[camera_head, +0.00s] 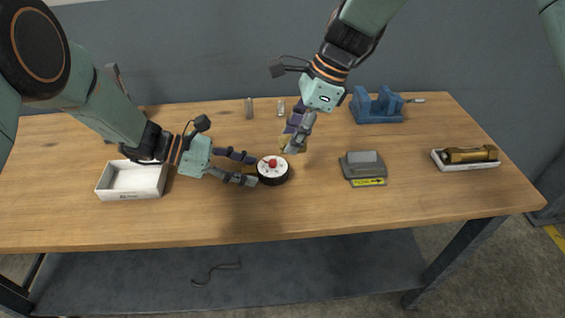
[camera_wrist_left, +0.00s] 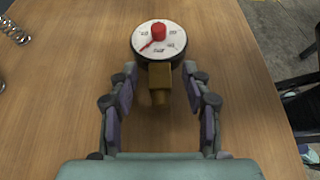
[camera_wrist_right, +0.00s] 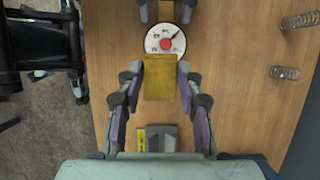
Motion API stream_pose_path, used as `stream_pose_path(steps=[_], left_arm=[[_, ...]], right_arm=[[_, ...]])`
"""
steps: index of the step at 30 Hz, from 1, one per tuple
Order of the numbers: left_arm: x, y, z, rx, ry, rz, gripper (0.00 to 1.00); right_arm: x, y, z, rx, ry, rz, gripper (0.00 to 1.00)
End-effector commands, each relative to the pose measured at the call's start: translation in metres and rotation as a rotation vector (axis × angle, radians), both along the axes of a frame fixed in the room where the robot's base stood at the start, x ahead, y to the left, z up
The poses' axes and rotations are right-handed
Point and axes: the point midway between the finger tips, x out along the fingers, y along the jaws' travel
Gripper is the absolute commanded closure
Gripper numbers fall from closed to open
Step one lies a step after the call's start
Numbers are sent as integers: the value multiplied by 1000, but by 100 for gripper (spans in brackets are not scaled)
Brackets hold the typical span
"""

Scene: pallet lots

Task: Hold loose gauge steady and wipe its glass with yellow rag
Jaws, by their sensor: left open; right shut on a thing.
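The gauge (camera_head: 273,169) lies face up on the table, with a white dial, black rim and red mark. The left wrist view shows the gauge (camera_wrist_left: 160,42) with its brass stem (camera_wrist_left: 160,82) pointing toward my left gripper. My left gripper (camera_head: 251,170) is open, its fingers either side of the stem and apart from it. My right gripper (camera_wrist_right: 160,75) is shut on the yellow rag (camera_wrist_right: 160,80), which hangs just behind and right of the gauge in the head view (camera_head: 297,147). Whether the rag touches the gauge is unclear.
A white empty tray (camera_head: 133,194) stands at the left, under my left arm. A blue vise (camera_head: 377,108) is at the back right. A grey block with a yellow label (camera_head: 363,169) and a tray (camera_head: 470,167) with a brass cylinder (camera_head: 470,154) are right.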

Motion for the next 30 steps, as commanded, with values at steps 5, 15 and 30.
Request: stream_pose_path(steps=[5,15,30], left_arm=[[0,0,0,0,0,0,51],[2,42,22,-3,-3,5,51],[0,105,54,-1,0,1,51]], right_arm=[[0,0,0,0,0,0,89],[0,0,0,0,0,0,89],[0,0,0,0,0,0,89]])
